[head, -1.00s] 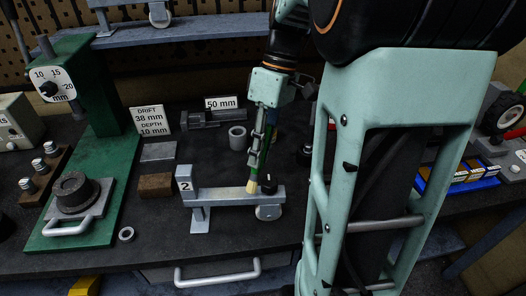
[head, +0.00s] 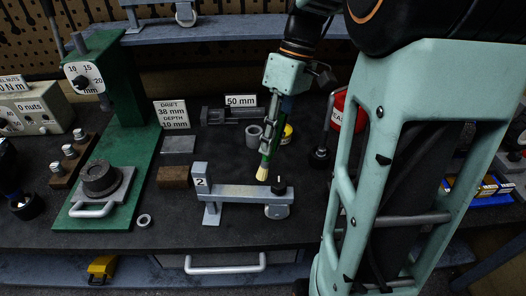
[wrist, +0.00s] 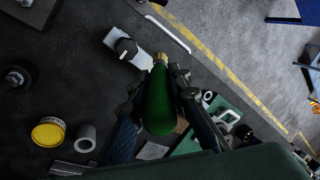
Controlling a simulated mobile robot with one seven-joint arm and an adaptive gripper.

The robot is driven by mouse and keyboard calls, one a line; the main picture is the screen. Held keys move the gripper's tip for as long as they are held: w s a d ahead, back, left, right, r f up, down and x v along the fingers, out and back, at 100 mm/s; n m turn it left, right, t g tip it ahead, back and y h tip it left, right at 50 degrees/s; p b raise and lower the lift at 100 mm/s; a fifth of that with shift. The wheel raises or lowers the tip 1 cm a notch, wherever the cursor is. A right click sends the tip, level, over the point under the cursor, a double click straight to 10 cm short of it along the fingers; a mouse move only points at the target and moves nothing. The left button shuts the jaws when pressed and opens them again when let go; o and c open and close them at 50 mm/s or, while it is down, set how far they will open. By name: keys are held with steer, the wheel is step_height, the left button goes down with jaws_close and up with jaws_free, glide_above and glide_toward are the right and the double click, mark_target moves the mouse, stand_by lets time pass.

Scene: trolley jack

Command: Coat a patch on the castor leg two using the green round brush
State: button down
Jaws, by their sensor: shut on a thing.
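The castor leg two (head: 240,196) is a grey metal bar on the bench, with a "2" plate at its left end and a castor wheel and black knob at its right end. My gripper (head: 268,133) is shut on the green round brush (head: 265,158), which points down with pale bristles. The bristle tip is close above the bar's upper edge, left of the knob; a small gap seems to show. In the wrist view, the green handle (wrist: 160,105) lies between the fingers (wrist: 160,85) and hides most of the bristles. Part of the castor leg (wrist: 125,48) shows there. No coated patch is discernible.
A grey ring (head: 253,138), a yellow tin (head: 287,133) and a red container (head: 345,112) stand behind the brush. A brown block (head: 174,177) and the green press (head: 130,150) are to the left. Bare bench lies in front of the leg.

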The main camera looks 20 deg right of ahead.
stand_by(0.4)
steer(key=shift+w+a+f+g+h+p, duration=0.15)
steer(key=shift+w+a+f+g+p, duration=0.1)
steer(key=shift+w+p, duration=0.45)
steer(key=shift+w+a+f+g+h+p, duration=0.1)
steer(key=shift+w+f+g+h+p, duration=0.1)
steer(key=shift+w+p, duration=0.4)
steer(key=shift+w+b, duration=0.2)
steer(key=shift+b, duration=0.1)
